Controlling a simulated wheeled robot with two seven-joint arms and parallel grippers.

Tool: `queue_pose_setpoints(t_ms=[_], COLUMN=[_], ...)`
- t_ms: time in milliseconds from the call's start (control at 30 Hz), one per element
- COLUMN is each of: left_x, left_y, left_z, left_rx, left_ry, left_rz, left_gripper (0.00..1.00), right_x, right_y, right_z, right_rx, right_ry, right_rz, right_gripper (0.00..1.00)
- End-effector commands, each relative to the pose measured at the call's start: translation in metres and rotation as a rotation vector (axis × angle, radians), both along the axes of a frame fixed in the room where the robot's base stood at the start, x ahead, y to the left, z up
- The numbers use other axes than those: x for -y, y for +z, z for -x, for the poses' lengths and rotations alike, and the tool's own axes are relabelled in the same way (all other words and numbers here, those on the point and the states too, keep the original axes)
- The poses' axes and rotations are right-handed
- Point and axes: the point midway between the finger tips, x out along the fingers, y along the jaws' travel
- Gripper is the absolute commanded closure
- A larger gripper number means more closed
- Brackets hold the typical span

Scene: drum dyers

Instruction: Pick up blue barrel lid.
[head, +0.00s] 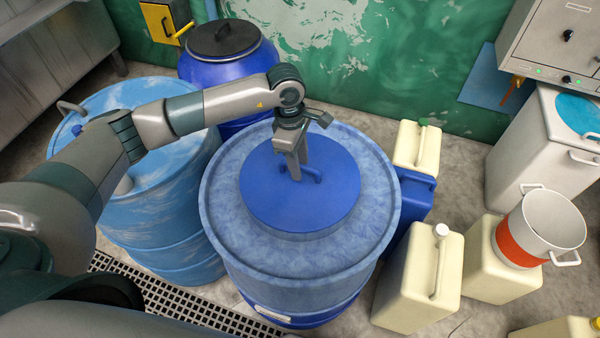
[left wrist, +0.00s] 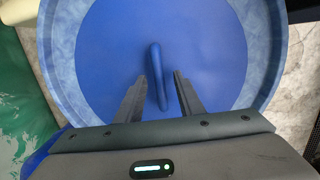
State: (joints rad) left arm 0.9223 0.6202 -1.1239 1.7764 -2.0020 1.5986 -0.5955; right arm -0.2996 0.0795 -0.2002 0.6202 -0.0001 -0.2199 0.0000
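The blue barrel lid (head: 258,205) is a flat blue disc with a raised bar handle (head: 313,177). It lies on top of the large blue barrel (head: 290,275) in the middle of the head view. My left gripper (head: 296,172) points down over the lid at the handle. In the left wrist view the lid (left wrist: 215,50) fills the middle, and the handle (left wrist: 157,70) runs between the two fingers of my left gripper (left wrist: 160,85). The fingers are open, with a gap on each side of the handle. My right gripper is not in view.
A light blue barrel (head: 170,215) stands left, and a dark blue barrel with a black lid (head: 225,40) stands behind. Cream canisters (head: 420,285) and a white and orange pot (head: 540,225) stand right. A green wall (head: 400,60) closes the back.

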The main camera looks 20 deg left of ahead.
Motion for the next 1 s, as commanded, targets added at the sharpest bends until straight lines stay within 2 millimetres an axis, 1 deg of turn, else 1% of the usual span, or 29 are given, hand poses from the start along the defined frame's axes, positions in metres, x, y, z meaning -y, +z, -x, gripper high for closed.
queue_pose_setpoints(t_ms=[33,200,667,767,800,833,1000], left_x=[0.001,0.002,0.002,0.002,0.002,0.002,0.002], left_y=[-0.004,-0.017,-0.018,-0.018,-0.018,-0.018,-0.017], left_z=[0.0,0.0,0.0,0.0,0.0,0.0,-0.001], left_rx=[-0.003,0.0,0.001,0.001,0.001,0.001,0.002], left_ry=[0.001,0.001,0.0,0.0,0.0,0.0,0.0], left_rz=[-0.001,-0.001,-0.001,-0.001,-0.001,-0.001,0.0], left_gripper=[0.66,0.66,0.66,0.87,0.97,1.0,1.0], right_x=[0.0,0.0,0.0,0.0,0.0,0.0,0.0], right_y=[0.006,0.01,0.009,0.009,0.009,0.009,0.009], right_z=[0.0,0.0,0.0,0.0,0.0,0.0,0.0], right_rx=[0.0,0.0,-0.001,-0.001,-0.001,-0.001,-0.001], right_ry=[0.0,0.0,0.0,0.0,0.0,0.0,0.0], right_rz=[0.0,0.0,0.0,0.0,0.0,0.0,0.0], right_gripper=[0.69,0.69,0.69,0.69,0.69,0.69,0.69])
